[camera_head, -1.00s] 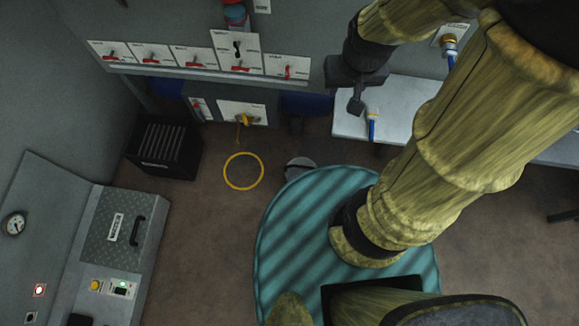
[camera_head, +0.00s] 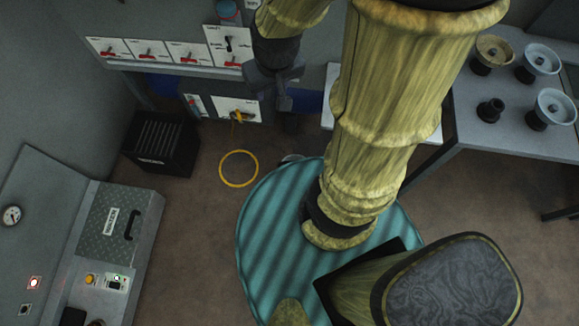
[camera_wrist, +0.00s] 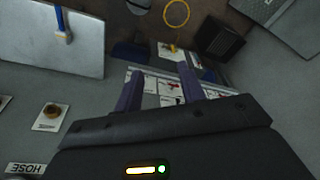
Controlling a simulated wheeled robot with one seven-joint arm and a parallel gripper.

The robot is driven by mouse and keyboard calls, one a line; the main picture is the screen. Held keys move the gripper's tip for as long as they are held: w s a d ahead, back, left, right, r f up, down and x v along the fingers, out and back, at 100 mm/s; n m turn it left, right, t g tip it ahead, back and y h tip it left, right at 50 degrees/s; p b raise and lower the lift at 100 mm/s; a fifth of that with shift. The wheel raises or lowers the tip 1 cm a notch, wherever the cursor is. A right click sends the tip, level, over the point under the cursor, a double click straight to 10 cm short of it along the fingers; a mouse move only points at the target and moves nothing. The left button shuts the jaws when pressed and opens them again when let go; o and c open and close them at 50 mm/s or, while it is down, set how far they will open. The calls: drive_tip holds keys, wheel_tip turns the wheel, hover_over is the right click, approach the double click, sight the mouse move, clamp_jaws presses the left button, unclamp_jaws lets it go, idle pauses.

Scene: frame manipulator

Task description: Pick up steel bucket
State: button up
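The steel bucket (camera_head: 291,158) is a small grey round shape on the floor behind the teal ribbed round platform. Only a sliver of it shows in the head view; the platform edge hides the rest. In the wrist view a pale rounded thing at the top edge, beside the yellow ring, looks like the bucket (camera_wrist: 139,5), cut off by the frame. My gripper (camera_head: 284,100) is in front of the wall panels, above and apart from the bucket. In the wrist view the two fingers of my gripper (camera_wrist: 161,85) stand apart with nothing held between them.
A yellow ring (camera_head: 239,169) lies on the floor left of the bucket. A black crate (camera_head: 160,146) stands farther left. Wall panels with red levers (camera_head: 148,52) are at the back. A table (camera_head: 510,125) with valve wheels is at right.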

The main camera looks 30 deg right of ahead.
idle(0.3)
drive_tip(key=m+g+h+b, duration=0.4)
drive_tip(key=m+b, duration=2.1)
drive_tip(key=b, duration=2.6)
approach(293, 163)
wheel_tip(293, 163, up, 4)
drive_tip(key=s+a+h, duration=0.1)
drive_tip(key=a, duration=0.1)
drive_tip(key=shift+s+a+t, duration=0.1)
drive_tip(key=shift+t, duration=0.2)
drive_tip(key=b+x, duration=0.8)
drive_tip(key=x, duration=0.4)
drive_tip(key=shift+f, duration=0.15)
